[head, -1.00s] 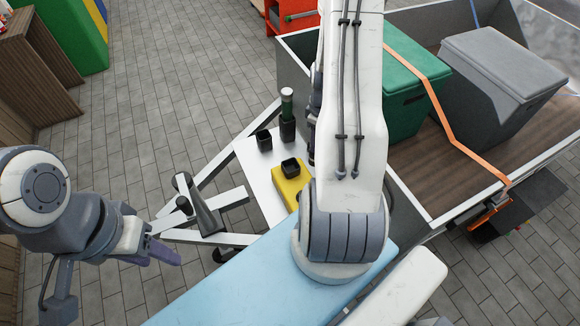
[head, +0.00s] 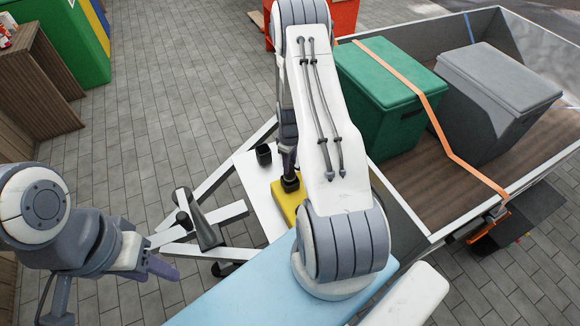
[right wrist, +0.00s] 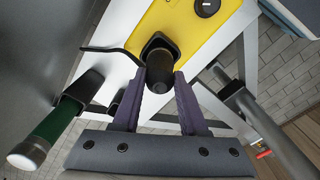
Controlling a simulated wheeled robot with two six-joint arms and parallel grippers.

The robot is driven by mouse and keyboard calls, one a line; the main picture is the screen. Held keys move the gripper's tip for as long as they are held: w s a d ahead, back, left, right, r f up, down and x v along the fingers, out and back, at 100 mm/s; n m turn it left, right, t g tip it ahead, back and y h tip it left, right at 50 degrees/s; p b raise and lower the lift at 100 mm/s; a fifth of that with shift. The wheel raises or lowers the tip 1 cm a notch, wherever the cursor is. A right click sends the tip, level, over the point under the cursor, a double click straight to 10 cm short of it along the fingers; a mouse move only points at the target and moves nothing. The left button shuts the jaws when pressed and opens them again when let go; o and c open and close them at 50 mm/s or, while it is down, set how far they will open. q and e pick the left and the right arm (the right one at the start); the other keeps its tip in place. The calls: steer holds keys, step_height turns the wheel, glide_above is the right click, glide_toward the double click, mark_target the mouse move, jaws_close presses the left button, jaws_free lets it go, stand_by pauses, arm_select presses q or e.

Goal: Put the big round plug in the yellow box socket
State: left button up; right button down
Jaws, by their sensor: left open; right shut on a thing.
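The yellow box (head: 284,206) stands on a white board, with a black square-collared socket on top. It also shows in the right wrist view (right wrist: 185,38). My right gripper (right wrist: 160,82) is shut on a dark round plug (right wrist: 160,68), held between its purple fingers at the socket's mouth. The plug's lower end is inside or right over the black collar; I cannot tell how deep. In the head view, my right gripper (head: 289,168) is directly above the box, partly behind my arm. My left gripper (head: 165,270) is open and empty at the lower left, far from the box.
A green cylinder with a pale end (right wrist: 45,140) sits in a black holder beside the box. An empty-looking black holder (head: 264,154) stands on the board's left. A grey metal hitch (head: 205,225) is left of the board. A trailer with green (head: 390,95) and grey bins is right.

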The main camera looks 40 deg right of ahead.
step_height(320, 180, down, 2)
steer(key=shift+f, duration=0.1)
steer(key=shift+f, duration=0.1)
steer(key=shift+c, duration=2.2)
jaws_free()
steer(key=shift+r, duration=0.35)
step_height(320, 180, up, 12)
steer(key=shift+f, duration=0.2)
